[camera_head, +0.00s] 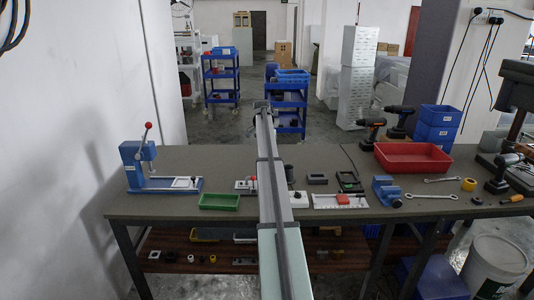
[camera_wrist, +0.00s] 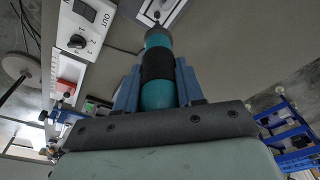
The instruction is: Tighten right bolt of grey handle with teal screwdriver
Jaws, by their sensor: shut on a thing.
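My gripper (camera_wrist: 158,90) is shut on the screwdriver (camera_wrist: 158,70), which has a teal handle with a black band. The screwdriver points away from the gripper toward a light-rimmed grey plate (camera_wrist: 174,10) at the top edge of the wrist view. Its tip overlaps the plate in the picture; I cannot tell whether it touches a bolt. The grey handle and its right bolt are not clearly visible. In the head view my arm hides the gripper and screwdriver. A small fixture (camera_head: 244,186) shows just left of the arm.
A white control box (camera_head: 297,199) stands right of the arm, also in the wrist view (camera_wrist: 92,22). A green tray (camera_head: 219,201) and blue press (camera_head: 137,165) are left. A red bin (camera_head: 413,157), blue vise (camera_head: 386,191) and wrenches are right.

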